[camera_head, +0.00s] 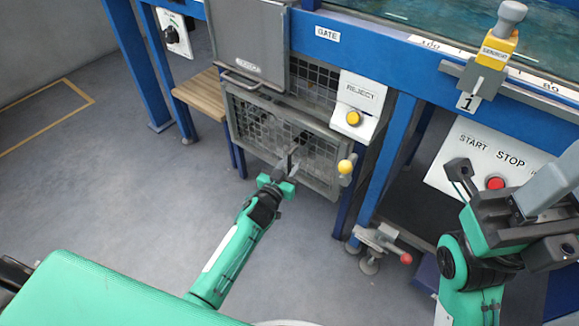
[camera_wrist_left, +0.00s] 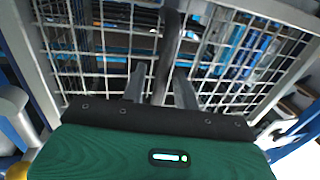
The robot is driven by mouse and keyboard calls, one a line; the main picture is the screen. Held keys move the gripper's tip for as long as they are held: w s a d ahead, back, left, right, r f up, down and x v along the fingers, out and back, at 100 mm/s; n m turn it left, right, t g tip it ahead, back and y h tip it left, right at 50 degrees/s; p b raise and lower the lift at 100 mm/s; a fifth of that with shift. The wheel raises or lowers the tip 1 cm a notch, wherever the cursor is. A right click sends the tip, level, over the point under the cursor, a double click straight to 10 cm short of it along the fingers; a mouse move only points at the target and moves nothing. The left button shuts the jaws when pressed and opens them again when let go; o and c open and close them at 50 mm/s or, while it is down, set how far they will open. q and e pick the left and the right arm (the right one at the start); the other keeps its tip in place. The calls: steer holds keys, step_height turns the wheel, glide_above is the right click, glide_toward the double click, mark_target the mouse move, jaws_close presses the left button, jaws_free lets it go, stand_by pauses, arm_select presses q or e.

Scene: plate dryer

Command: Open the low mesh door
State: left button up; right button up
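The low mesh door (camera_head: 257,139) is a grey-framed wire grid under the grey upper panel, and looks shut. It fills the left wrist view (camera_wrist_left: 85,67). A dark upright handle bar (camera_wrist_left: 171,40) stands out from the mesh. My left gripper (camera_head: 289,164) is at the door's lower middle. In the left wrist view its two fingers (camera_wrist_left: 160,84) are apart, with the bar between them and a gap beside it; contact is unclear. A yellow knob (camera_head: 345,166) sits at the door's right edge. My right gripper (camera_head: 500,200) is at the far right, away from the door; its fingertips are unclear.
A wooden shelf (camera_head: 201,95) is left of the door. A REJECT box with a yellow button (camera_head: 353,118) is above right. A red-tipped clamp (camera_head: 383,243) is low on the right, near a blue post (camera_head: 388,155). The grey floor (camera_head: 110,170) in front is mostly clear.

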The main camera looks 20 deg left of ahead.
arm_select(q)
steer(key=shift+c, duration=0.2)
jaws_close()
